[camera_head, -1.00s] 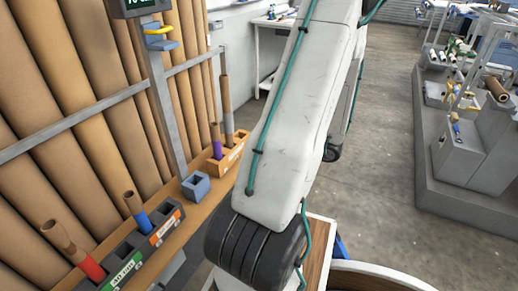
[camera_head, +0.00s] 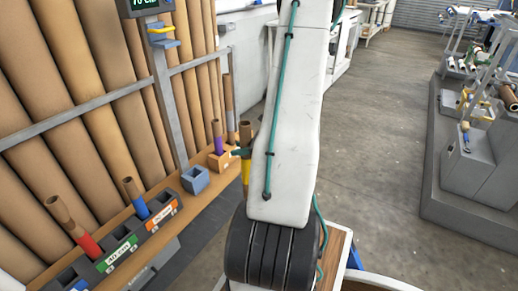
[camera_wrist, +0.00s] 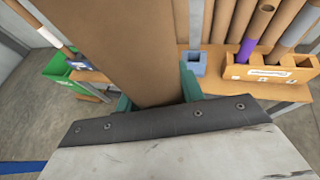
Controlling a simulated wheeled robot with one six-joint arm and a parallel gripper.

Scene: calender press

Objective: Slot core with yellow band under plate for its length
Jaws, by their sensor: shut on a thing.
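My gripper (camera_head: 241,153) is shut on a brown tube core with a yellow band (camera_head: 246,171). It holds the core upright, just right of the orange box and partly behind my arm. In the wrist view the core (camera_wrist: 137,45) fills the upper middle between the green fingers (camera_wrist: 157,95), its band out of sight. A green plate (camera_head: 121,252) and an orange plate (camera_head: 164,229) mark grey slots on the shelf at left. A display (camera_head: 146,5) on a post appears to read 70 cm, its top cut off.
A red-banded core (camera_head: 76,230) and a blue-banded core (camera_head: 137,200) stand in the grey slots. An empty-looking blue-grey socket (camera_head: 196,180) sits farther along. The orange box (camera_wrist: 268,73) holds a purple-banded core (camera_wrist: 251,35) and others. Large rolls stand behind a rail.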

